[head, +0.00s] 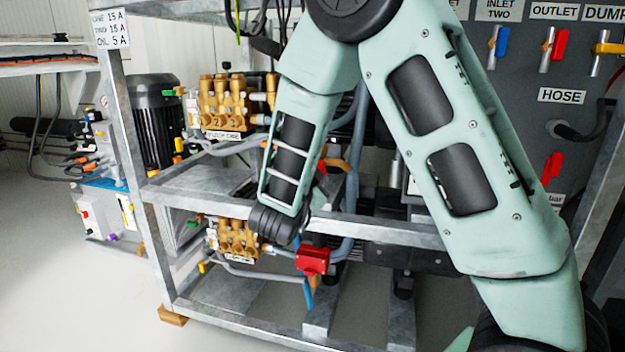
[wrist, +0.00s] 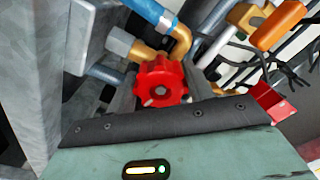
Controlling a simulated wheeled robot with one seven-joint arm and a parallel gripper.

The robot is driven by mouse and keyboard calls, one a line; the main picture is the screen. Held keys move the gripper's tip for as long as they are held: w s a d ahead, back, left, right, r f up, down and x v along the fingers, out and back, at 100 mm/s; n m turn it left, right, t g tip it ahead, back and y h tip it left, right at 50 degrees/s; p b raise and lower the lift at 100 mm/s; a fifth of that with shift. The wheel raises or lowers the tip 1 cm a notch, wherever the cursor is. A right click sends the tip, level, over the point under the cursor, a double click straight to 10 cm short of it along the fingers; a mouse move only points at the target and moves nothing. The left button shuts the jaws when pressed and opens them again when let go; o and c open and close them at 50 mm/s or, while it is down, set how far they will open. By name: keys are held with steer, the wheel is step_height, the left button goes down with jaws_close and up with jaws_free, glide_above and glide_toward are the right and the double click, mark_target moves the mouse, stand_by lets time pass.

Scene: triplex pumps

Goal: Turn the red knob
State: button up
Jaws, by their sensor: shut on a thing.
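The lower parts of the fingers are hidden by the dark edge of my own wrist. In the head view my arm reaches down into the metal frame and its dark wrist end hides the fingers. I cannot make out the knob there.
A red box-like part (head: 312,260) hangs close to my wrist; blue hose runs beside it. Brass pumps (head: 225,103) stand on the frame's shelves to the left. A grey rail (head: 375,229) crosses near my wrist. An orange-handled valve (wrist: 278,27) is at the wrist view's upper right.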

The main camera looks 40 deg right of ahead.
steer(key=shift+f+m+b, duration=0.1)
steer(key=shift+m+b, duration=0.25)
steer(key=shift+m, duration=0.15)
steer(key=o, duration=1)
steer(key=shift+c, duration=0.2)
steer(key=p+v, duration=0.4)
steer(key=v, duration=1.3)
steer(key=shift+s+a+p, duration=0.2)
steer(key=shift+p, duration=0.2)
